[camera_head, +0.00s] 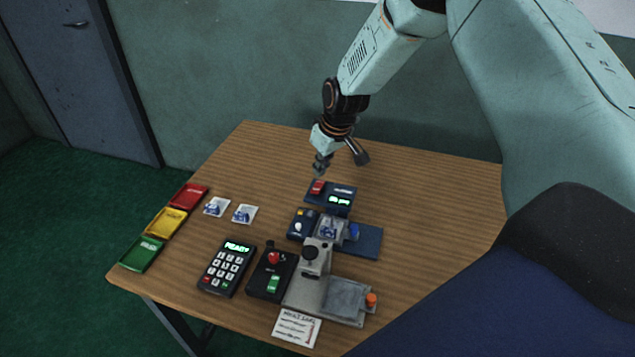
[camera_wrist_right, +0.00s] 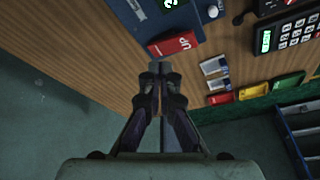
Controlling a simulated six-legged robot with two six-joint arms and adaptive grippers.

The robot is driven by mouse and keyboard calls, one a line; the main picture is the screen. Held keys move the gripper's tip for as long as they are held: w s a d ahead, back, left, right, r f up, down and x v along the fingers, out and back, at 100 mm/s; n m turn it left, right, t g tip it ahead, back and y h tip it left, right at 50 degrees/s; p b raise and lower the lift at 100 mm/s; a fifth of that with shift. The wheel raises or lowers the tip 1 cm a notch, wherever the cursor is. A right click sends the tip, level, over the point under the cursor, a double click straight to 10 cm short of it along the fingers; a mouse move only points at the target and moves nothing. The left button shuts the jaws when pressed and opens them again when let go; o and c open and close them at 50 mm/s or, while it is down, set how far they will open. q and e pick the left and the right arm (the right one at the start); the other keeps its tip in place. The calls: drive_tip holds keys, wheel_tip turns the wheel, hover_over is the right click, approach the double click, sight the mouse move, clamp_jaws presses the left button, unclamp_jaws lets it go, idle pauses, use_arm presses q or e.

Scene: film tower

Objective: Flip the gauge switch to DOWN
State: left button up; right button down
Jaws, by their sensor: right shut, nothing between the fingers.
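The gauge unit (camera_head: 345,190) is a dark blue box with a lit green display near the far middle of the table; part of it also shows at the top of the right wrist view (camera_wrist_right: 203,22). Its red switch (camera_head: 317,187) sits at its left end, and in the right wrist view the red switch (camera_wrist_right: 174,43) carries the word UP. My right gripper (camera_head: 319,174) points down just behind the switch. In the wrist view its fingertips (camera_wrist_right: 159,69) are together, empty and close to the red piece; contact cannot be told. My left gripper is out of view.
Nearer on the table stand a blue device (camera_head: 369,241), a grey machine (camera_head: 304,292), a black box with red and green controls (camera_head: 262,288) and a keypad (camera_head: 214,284). Red, yellow and green trays (camera_head: 141,254) line the left edge. The table's far right is clear.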

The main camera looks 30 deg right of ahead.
sight(321, 183)
wheel_tip(321, 183, up, 5)
drive_tip(key=p, duration=0.3)
drive_tip(key=shift+f+p, duration=0.15)
drive_tip(key=shift+p, duration=0.25)
drive_tip(key=shift+f, duration=0.1)
